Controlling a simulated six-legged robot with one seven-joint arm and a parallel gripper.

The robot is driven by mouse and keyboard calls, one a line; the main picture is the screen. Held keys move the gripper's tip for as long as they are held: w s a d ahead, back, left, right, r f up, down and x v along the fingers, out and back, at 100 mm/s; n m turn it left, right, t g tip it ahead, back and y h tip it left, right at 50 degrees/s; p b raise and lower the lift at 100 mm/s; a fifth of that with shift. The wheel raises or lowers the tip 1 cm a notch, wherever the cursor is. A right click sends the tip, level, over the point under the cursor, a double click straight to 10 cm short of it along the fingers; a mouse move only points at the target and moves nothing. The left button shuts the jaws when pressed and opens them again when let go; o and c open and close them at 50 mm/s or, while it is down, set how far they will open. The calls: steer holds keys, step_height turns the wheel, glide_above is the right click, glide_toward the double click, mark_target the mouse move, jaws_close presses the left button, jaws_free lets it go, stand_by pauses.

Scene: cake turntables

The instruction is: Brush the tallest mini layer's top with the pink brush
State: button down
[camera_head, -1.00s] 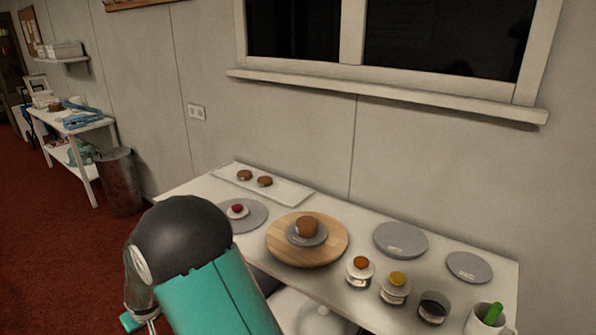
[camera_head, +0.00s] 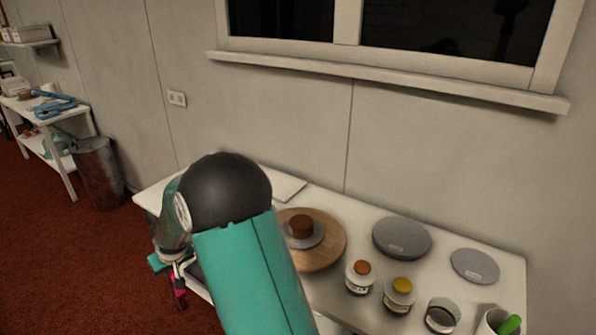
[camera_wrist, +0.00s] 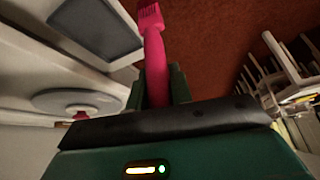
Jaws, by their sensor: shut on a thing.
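My gripper (camera_head: 180,266) hangs beside the table's left end, over the red floor. It is shut on the pink brush (camera_wrist: 155,62), whose bristle end points up in the wrist view. The brush also shows low beneath the gripper in the head view (camera_head: 179,290). A brown mini layer (camera_head: 301,226) sits on a small grey disc (camera_head: 317,240) on a round wooden board (camera_head: 328,262), well to the right of the gripper. Other mini layers are hidden behind my arm in the head view, so I cannot compare heights.
Jars with an orange lid (camera_head: 362,268) and a yellow lid (camera_head: 402,286) stand at the table's front. A dark-filled glass (camera_head: 441,317) and a cup with a green-handled tool (camera_head: 509,325) stand farther right. Grey discs (camera_head: 402,238) (camera_head: 475,266) lie behind. A bin (camera_head: 100,172) stands left.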

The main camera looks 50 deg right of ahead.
steer(key=s+d+r+m, duration=0.15)
steer(key=d+r, duration=0.25)
steer(key=d, duration=0.4)
steer(key=s+d+r, duration=0.3)
steer(key=d, duration=0.5)
steer(key=s+d+r+m, duration=0.15)
steer(key=d+r, duration=0.25)
steer(key=d, duration=0.4)
steer(key=s+d+r+h, duration=0.1)
steer(key=s+d+r, duration=0.8)
steer(key=s+d, duration=0.4)
steer(key=shift+m, duration=0.3)
steer(key=shift+w+d+f, duration=0.1)
steer(key=shift+d+f, duration=0.05)
steer(key=shift+f, duration=0.8)
steer(key=shift+w+d+f, duration=0.1)
steer(key=shift+d+f, duration=0.05)
steer(key=shift+f, duration=0.85)
steer(key=shift+w+d+f, duration=0.1)
steer(key=shift+d+f, duration=0.05)
steer(key=shift+f, duration=0.8)
steer(key=c, duration=1.8)
jaws_free()
jaws_close()
steer(key=shift+f, duration=0.4)
